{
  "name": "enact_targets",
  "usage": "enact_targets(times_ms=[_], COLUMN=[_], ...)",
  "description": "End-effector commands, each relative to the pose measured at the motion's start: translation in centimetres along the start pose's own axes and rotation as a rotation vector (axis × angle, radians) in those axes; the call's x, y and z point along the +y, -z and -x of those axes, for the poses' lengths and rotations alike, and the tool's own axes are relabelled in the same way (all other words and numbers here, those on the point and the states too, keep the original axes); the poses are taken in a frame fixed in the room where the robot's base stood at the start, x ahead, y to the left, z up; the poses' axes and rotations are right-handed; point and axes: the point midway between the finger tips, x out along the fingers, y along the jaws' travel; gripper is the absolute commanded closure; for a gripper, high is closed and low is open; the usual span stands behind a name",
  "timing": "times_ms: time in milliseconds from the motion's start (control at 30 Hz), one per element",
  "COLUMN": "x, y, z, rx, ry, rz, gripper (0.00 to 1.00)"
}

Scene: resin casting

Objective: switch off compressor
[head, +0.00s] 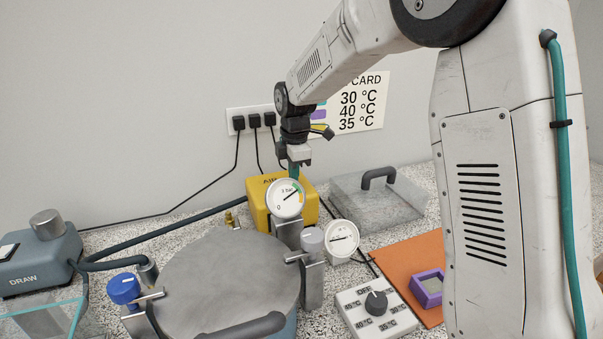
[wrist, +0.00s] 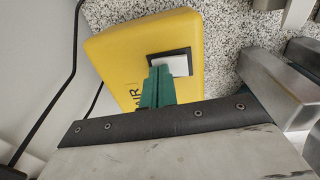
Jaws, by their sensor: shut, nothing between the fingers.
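The compressor is a yellow box (head: 257,197) marked AIR, standing against the wall behind the round metal-lidded pot in the head view. In the wrist view, the yellow box (wrist: 120,62) has a white rocker switch (wrist: 172,65) in a black frame on its top. My gripper (head: 294,172) points down over the box, its green fingers shut and empty. In the wrist view, my gripper (wrist: 156,78) has its fingertips at the near left edge of the switch. I cannot tell whether they touch it. The switch is hidden in the head view.
A pressure gauge (head: 285,198) stands in front of the compressor, above the metal pot lid (head: 225,285). A second gauge (head: 342,238) and a dial box (head: 376,308) are to the right. A clear-lidded box (head: 350,205) stands right of the compressor. A hose (head: 190,221) runs left.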

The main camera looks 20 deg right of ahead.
Motion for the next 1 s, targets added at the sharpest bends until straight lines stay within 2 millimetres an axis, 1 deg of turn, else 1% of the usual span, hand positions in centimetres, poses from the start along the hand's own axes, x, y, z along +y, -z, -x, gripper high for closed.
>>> enact_targets(times_ms=[267, 600, 900, 1000], x=[-0.3, -1.6, -1.7, -1.6], y=[-0.1, -0.1, -0.1, -0.1], z=[-0.2, 0.3, 0.3, 0.9], rx=[-0.001, -0.001, -0.002, -0.002], ry=[0.004, 0.003, 0.002, 0.001], rz=[-0.001, -0.001, -0.001, -0.001], gripper=[1.00, 1.00, 1.00, 1.00])
